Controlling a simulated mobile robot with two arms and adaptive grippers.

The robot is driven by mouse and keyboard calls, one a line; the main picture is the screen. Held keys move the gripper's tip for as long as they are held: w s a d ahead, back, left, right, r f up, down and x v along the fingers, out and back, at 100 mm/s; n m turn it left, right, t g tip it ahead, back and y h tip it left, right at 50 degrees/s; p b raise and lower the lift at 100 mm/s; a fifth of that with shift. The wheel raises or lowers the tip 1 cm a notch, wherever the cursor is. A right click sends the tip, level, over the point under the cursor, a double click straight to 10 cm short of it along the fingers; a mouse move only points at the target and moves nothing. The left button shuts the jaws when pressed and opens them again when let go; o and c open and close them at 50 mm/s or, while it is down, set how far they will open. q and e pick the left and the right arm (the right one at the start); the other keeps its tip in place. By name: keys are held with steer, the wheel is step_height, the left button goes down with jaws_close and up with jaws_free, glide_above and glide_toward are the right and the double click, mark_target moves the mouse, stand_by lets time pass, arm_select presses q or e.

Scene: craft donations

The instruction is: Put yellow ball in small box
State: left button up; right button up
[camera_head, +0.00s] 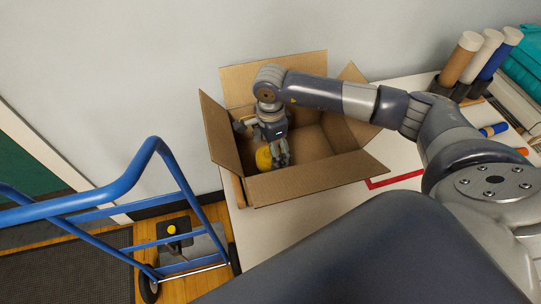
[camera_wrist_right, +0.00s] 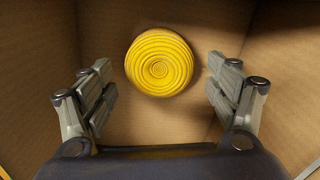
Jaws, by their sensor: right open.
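The small cardboard box (camera_head: 318,179) stands with its flaps open on the white table, against the wall. The yellow ball (camera_head: 263,158) is inside it, partly hidden by my right gripper (camera_head: 279,160), which reaches down into the box. In the right wrist view the ridged yellow ball (camera_wrist_right: 160,62) lies against brown cardboard, beyond and between the spread fingers of the right gripper (camera_wrist_right: 160,100). The fingers are open and apart from the ball, with nothing between them. My left gripper is not in view.
A blue hand truck (camera_head: 95,200) stands on the floor at the left of the table. Several cardboard tubes (camera_head: 462,58) stand in a holder at the back right. Red tape (camera_head: 396,179) marks the table right of the box. The table front (camera_head: 275,235) is clear.

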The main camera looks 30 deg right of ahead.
step_height(320, 180, up, 8)
steer(key=shift+r+b, duration=0.15)
steer(key=shift+b, duration=0.25)
